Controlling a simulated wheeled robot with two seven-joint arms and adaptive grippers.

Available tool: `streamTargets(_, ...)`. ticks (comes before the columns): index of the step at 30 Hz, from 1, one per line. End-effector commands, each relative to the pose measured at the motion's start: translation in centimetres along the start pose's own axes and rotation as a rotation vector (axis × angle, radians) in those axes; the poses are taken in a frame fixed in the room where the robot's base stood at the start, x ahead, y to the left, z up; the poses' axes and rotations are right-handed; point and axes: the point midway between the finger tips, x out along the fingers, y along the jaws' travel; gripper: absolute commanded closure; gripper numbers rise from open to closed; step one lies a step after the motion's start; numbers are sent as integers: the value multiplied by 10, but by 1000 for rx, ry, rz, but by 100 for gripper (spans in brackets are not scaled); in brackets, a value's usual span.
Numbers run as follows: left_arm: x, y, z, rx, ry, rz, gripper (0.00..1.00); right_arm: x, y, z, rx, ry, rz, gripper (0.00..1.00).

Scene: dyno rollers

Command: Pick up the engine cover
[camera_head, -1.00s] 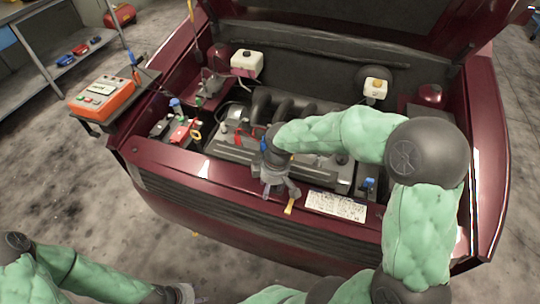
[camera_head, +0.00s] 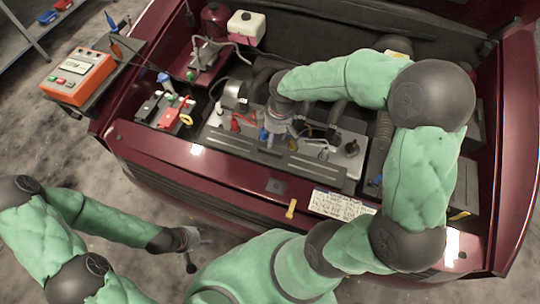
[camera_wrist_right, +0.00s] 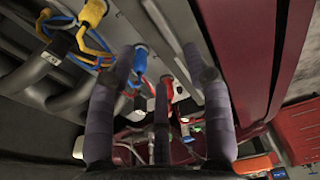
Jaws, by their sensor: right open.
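The engine cover (camera_head: 275,158) appears to be the dark grey ribbed panel at the front of the engine in the open red car's bay. My right arm and gripper hide part of it. My right gripper (camera_head: 276,140) is over the engine, with its fingers pointing down near the panel. In the right wrist view my right gripper (camera_wrist_right: 160,80) has its fingers spread apart with nothing held between them. Whether a finger touches the panel cannot be told. My left gripper (camera_head: 197,248) is low in front of the car, away from the cover, with its fingers apart and empty.
Hoses and wires surround the engine. A battery (camera_head: 172,112) and white reservoir (camera_head: 246,27) are at left. A yellow-handled item (camera_head: 291,208) and white label (camera_head: 341,205) are on the front rail. An orange tester (camera_head: 78,77) stands beside the car.

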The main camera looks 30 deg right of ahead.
Motion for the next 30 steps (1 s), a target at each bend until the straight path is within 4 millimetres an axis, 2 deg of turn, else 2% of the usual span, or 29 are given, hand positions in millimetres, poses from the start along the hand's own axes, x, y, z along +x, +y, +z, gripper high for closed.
streamTargets(1,6,-2,0,0,0,0,60,12,-1,1,0,-3,-3,50)
streamTargets(3,9,-3,0,0,0,0,60,22,0,1,-1,-2,-2,50)
streamTargets(11,15,-5,-1,0,0,0,60,38,-2,2,-1,-1,-1,50)
streamTargets(19,34,-12,-2,0,0,0,60,74,-5,4,-2,-1,-1,50)
streamTargets(22,36,-13,-2,0,1,0,60,81,-5,4,-2,-1,0,50)
streamTargets(28,35,-12,-2,0,1,0,60,80,-5,3,-1,0,0,50)
streamTargets(29,34,-12,-2,0,1,0,60,79,-5,3,-1,0,0,55)
streamTargets(30,34,-12,-2,0,1,0,60,79,-5,3,-1,0,0,67)
